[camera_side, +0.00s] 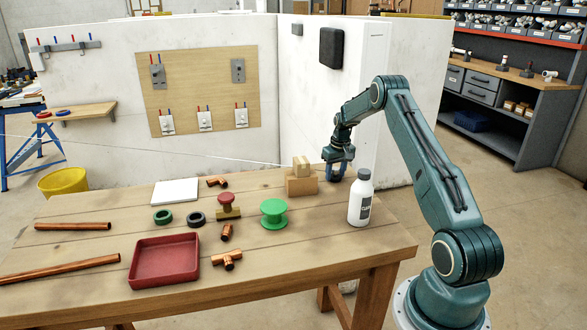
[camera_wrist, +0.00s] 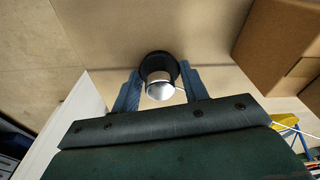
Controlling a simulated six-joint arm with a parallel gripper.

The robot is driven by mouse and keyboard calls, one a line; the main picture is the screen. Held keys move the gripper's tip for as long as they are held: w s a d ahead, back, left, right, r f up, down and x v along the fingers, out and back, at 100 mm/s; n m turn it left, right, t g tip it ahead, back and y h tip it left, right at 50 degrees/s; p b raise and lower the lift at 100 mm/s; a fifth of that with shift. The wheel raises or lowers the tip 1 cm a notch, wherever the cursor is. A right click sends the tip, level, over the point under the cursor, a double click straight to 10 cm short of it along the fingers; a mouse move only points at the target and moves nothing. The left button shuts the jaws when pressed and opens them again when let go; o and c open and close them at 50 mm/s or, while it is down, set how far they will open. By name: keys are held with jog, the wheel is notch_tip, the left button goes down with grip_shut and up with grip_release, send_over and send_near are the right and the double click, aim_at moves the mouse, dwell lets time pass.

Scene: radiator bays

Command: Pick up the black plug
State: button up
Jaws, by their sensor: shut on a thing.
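The black plug (camera_wrist: 158,58) shows in the wrist view as a round black disc with a shiny silver cylinder (camera_wrist: 160,88) at its middle. My gripper (camera_wrist: 160,82) has its blue fingers on both sides of it and is shut on it. In the side view my gripper (camera_side: 337,174) points down at the far edge of the wooden table, just right of the stacked wooden blocks.
Wooden blocks (camera_side: 301,185) stand close left of my gripper. A white bottle (camera_side: 359,203) stands in front of it. A green spool (camera_side: 274,213), a red tray (camera_side: 165,262), a black ring (camera_side: 196,218) and copper pipes (camera_side: 72,226) lie farther left. The white wall is close behind.

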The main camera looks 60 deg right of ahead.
aim_at(336, 169)
notch_tip(336, 169, up, 20)
dwell(0.6)
dwell(0.5)
